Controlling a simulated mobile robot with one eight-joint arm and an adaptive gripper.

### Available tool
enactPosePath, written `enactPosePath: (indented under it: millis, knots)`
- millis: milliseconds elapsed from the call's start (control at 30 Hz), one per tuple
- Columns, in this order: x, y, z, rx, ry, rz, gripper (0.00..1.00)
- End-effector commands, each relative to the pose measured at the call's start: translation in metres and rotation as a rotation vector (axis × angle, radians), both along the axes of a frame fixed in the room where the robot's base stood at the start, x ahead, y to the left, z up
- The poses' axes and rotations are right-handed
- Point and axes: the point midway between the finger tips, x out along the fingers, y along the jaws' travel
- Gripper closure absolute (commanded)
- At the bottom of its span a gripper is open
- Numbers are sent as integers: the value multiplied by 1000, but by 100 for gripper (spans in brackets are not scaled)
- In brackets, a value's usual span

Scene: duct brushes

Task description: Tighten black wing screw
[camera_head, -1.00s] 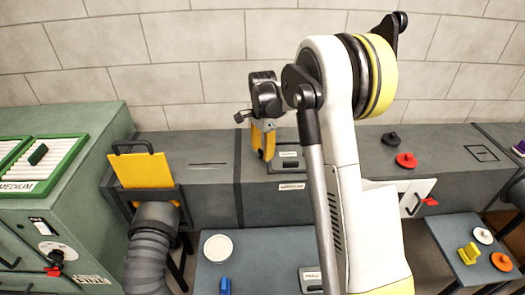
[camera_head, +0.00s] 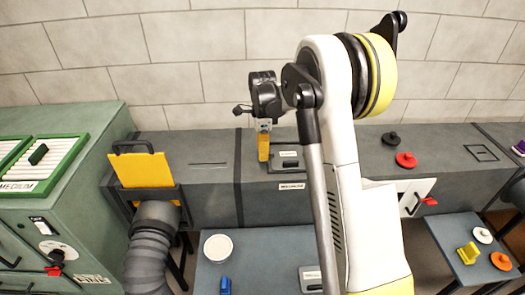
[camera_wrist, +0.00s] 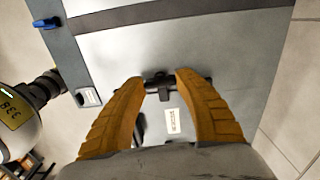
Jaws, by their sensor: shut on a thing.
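The black wing screw (camera_wrist: 160,84) shows in the wrist view between my two orange fingertips, on the grey duct top. Its wings reach toward both fingertips. My gripper (camera_wrist: 158,82) is shut on it, one finger on each side. In the head view my gripper (camera_head: 264,150) points down at the duct (camera_head: 205,180), left of a small panel (camera_head: 289,160). The screw cannot be made out there; my fingers cover that spot. How tight the screw sits cannot be told.
A yellow plate (camera_head: 142,170) stands in a slot at the left, above a grey hose (camera_head: 150,240). A black knob (camera_head: 391,140) and a red knob (camera_head: 406,160) sit on the duct at the right. A low table with a white disc (camera_head: 218,248) is in front.

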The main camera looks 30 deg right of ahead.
Motion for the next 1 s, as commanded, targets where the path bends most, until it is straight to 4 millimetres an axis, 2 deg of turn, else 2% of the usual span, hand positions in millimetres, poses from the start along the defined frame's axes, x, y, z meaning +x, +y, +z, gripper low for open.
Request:
enactPosePath:
  millis: [300, 333, 400, 767, 867, 1000]
  knots:
    - [0, 0, -1, 0, 1, 0, 90]
    - [0, 0, -1, 0, 1, 0, 54]
    - [0, 0, -1, 0, 1, 0, 37]
    - [0, 0, 4, 0, 0, 0, 37]
    - [0, 0, 16, 0, 0, 0, 37]
    - [0, 0, 46, 0, 0, 0, 37]
